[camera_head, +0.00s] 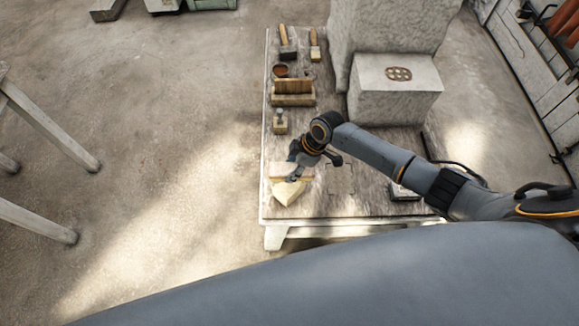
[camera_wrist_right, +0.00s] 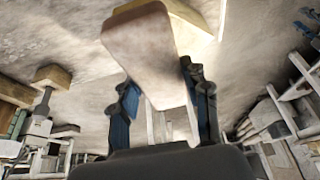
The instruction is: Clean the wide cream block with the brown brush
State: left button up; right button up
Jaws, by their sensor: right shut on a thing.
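My right gripper (camera_head: 297,174) is low over the near left corner of the worktable. It is shut on a brownish bar (camera_head: 281,170), which I take to be the brown brush; the fingers hide part of it. In the right wrist view the brush (camera_wrist_right: 145,50) shows as a broad pinkish-brown slab between the fingers (camera_wrist_right: 165,105). A pale cream block (camera_head: 288,193) with a pointed near end lies at the brush's near side. It also shows behind the brush in the wrist view (camera_wrist_right: 198,20). I cannot tell whether they touch. My left gripper is out of view.
The worktable (camera_head: 335,208) holds a wooden holder (camera_head: 293,88), a small bowl (camera_head: 280,70), a short-handled tool (camera_head: 280,121) and two wooden-handled tools (camera_head: 286,42) along its left side. A large grey stone block (camera_head: 396,103) stands back right.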

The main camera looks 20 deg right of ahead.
jog(key=shift+f+b, duration=0.6)
jog(key=shift+f, duration=0.1)
dwell(0.3)
jog(key=shift+s+d+r, duration=0.1)
jog(key=shift+d+r, duration=0.05)
jog(key=shift+d, duration=0.35)
jog(key=shift+s+d, duration=0.15)
jog(key=shift+d, duration=0.4)
jog(key=shift+a, duration=0.15)
jog(key=shift+w+a, duration=0.3)
jog(key=shift+a, duration=0.6)
jog(key=shift+w+a, duration=0.15)
jog(key=shift+a, duration=0.4)
jog(key=shift+w+a, duration=0.15)
jog(key=shift+a, duration=0.4)
jog(key=shift+d, duration=0.1)
